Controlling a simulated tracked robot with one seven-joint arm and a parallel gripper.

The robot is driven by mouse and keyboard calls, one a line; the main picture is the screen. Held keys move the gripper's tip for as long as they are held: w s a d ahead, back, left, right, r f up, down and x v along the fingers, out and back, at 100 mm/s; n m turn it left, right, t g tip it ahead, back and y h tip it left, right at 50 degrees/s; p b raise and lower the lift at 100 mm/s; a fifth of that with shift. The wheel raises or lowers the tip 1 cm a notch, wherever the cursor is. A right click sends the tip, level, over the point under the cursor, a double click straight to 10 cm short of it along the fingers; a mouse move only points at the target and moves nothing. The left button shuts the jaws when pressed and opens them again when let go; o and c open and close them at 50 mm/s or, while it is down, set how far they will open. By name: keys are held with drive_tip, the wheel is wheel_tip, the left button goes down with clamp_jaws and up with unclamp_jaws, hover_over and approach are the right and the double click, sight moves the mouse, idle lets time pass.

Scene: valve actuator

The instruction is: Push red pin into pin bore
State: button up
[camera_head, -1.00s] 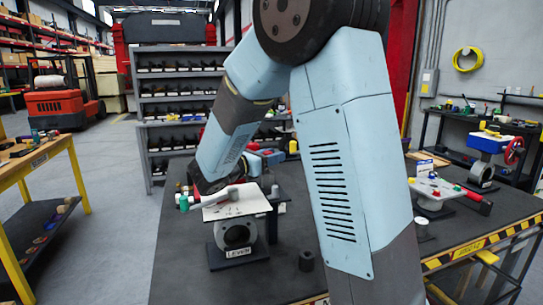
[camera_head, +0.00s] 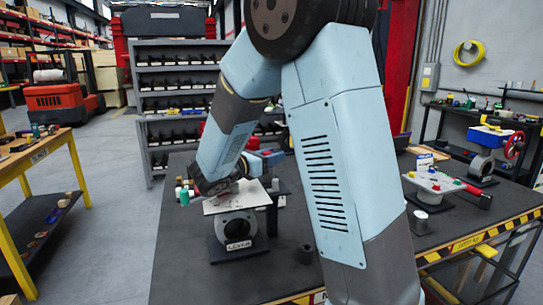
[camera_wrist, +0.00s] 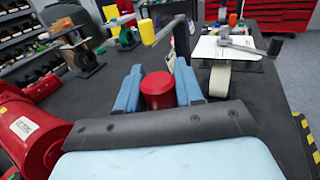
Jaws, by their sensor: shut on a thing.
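My gripper (camera_wrist: 158,73) shows two blue fingers in the wrist view, shut on the red pin (camera_wrist: 158,92). The pin's round end faces the camera between the fingers, and its far end is hidden. The pin bore cannot be made out in either view. A stand labelled LEVER (camera_head: 238,246) with a white top plate (camera_head: 222,207) is on the dark table. In the head view my wrist is by the plate's left back edge and hides part of it. In the wrist view, the plate (camera_wrist: 205,47) with a grey lever (camera_wrist: 252,47) lies ahead and right.
A big red cylinder (camera_wrist: 30,135) with a white label lies left of my gripper in the wrist view. Another fixture (camera_head: 433,184) is at right.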

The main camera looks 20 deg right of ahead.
drive_tip(key=shift+s+f, duration=0.1)
drive_tip(key=shift+f, duration=0.45)
drive_tip(key=o, duration=1.2)
drive_tip(key=shift+f, duration=0.1)
drive_tip(key=shift+r, duration=0.4)
wheel_tip(320, 180, up, 3)
drive_tip(key=shift+f, duration=0.2)
drive_tip(key=s+r, duration=1)
drive_tip(key=s, duration=0.3)
drive_tip(key=shift+s, duration=0.4)
